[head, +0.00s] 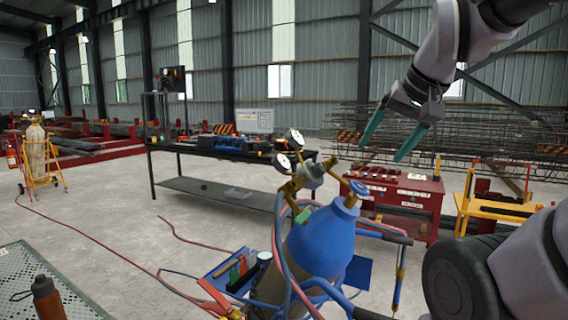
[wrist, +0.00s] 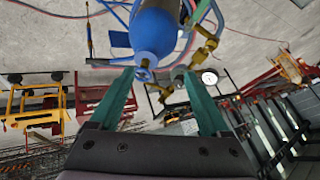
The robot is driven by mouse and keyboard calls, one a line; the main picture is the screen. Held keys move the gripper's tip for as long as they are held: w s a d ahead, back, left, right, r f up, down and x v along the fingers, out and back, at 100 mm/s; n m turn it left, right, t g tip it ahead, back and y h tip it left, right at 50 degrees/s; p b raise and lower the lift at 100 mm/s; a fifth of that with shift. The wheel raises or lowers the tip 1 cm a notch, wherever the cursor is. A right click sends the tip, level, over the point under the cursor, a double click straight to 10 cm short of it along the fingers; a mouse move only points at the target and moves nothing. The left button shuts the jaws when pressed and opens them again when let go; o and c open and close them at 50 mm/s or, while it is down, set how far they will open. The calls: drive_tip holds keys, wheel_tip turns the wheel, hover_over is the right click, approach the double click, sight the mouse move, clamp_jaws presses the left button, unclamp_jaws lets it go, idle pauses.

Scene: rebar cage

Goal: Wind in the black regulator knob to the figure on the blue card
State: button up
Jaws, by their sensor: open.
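The regulator (head: 311,175) sits on top of a blue gas cylinder (head: 322,240), with two round gauges (head: 294,139) on its left. A dark round part on the regulator looks like the black knob, but its outline is unclear. My gripper (head: 381,152) is open and empty, up and right of the regulator and apart from it. In the wrist view, the cylinder's top lies beyond the fingertips (wrist: 158,73), and the brass regulator (wrist: 201,56) is beyond the right finger. A plain blue panel (head: 358,272) is beside the cylinder. No figure is readable on it, and I cannot tell if it is the card.
Red and blue hoses (head: 278,235) loop around the cylinder. A blue valve wheel (head: 358,188) is right of the regulator. A black table (head: 205,152) and a red cabinet (head: 400,190) stand behind. A perforated table with a brown bottle (head: 48,300) is at lower left.

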idle(0.5)
drive_tip(key=n+g+y, duration=0.2)
drive_tip(key=n+g, duration=0.2)
drive_tip(key=n, duration=1.1)
hover_over(321, 166)
drive_tip(key=s+d, duration=0.2)
drive_tip(key=d, duration=0.1)
drive_tip(key=f, duration=0.1)
drive_tip(key=shift+h, duration=0.3)
drive_tip(key=x, duration=1)
drive_tip(key=shift+s+d+f, duration=0.15)
drive_tip(key=shift+s+f, duration=0.1)
drive_tip(key=shift+s, duration=0.05)
drive_tip(key=shift+c, duration=0.2)
clamp_jaws()
drive_tip(key=shift+m+g, duration=0.3)
drive_tip(key=shift+o, duration=0.3)
unclamp_jaws()
